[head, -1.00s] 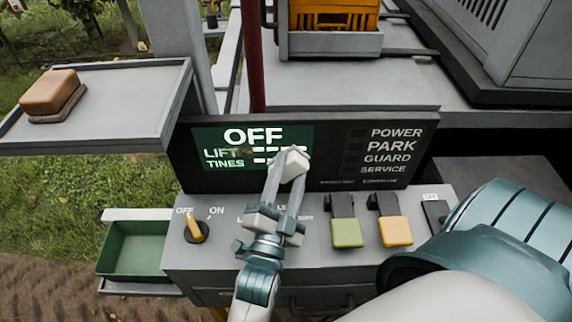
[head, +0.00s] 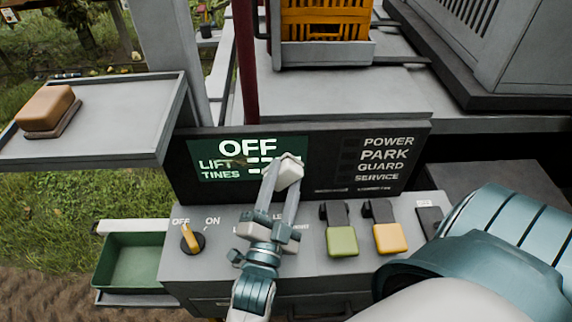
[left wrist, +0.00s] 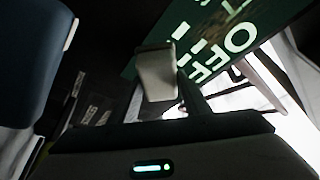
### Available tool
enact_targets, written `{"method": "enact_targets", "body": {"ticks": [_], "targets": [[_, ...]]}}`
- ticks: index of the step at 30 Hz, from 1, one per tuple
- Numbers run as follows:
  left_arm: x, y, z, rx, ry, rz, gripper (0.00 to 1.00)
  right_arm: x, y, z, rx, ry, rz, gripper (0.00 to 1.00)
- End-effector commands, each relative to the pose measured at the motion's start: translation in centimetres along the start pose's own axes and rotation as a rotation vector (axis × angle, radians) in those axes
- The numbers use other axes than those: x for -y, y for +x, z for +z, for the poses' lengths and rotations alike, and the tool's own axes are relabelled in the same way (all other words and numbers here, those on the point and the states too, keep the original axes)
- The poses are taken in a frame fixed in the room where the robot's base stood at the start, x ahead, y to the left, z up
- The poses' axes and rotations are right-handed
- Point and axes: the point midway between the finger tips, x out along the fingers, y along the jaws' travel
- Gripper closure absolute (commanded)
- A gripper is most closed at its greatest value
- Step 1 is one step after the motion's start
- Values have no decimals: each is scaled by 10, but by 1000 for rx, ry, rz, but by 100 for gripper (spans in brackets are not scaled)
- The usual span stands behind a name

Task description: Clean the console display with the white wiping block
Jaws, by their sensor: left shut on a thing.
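The console display (head: 247,157) is a green lit screen reading OFF, LIFT and TINES on a dark panel. A small brownish smudge (head: 240,161) shows near the word LIFT. My left gripper (head: 286,172) is shut on the white wiping block (head: 290,173) and holds it at the display's lower right corner. I cannot tell whether the block touches the screen. The left wrist view shows the block (left wrist: 156,73) in front of the display (left wrist: 205,35). My right gripper is not in view.
Below the display, the console has a yellow knob (head: 190,238), a green switch (head: 342,240) and a yellow switch (head: 389,238). A green bin (head: 133,262) sits at the left. A grey shelf (head: 120,130) holds a brown block (head: 45,108). An orange crate (head: 325,32) stands behind.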

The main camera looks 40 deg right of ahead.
Motion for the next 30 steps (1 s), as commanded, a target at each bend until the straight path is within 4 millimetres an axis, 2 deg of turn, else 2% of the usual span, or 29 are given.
{"method": "enact_targets", "body": {"ticks": [1, 2, 4, 20, 30], "targets": [[9, 3, 0, -4, 2, -8, 78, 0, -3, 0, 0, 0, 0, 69], [11, 2, 2, -4, 2, -9, 82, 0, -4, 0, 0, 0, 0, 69], [14, 1, 5, -4, 4, -9, 82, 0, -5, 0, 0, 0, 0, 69], [18, -2, 14, 0, 8, -7, 82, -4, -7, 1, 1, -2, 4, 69], [33, -9, 26, 2, 9, -6, 82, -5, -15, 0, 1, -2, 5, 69]]}}
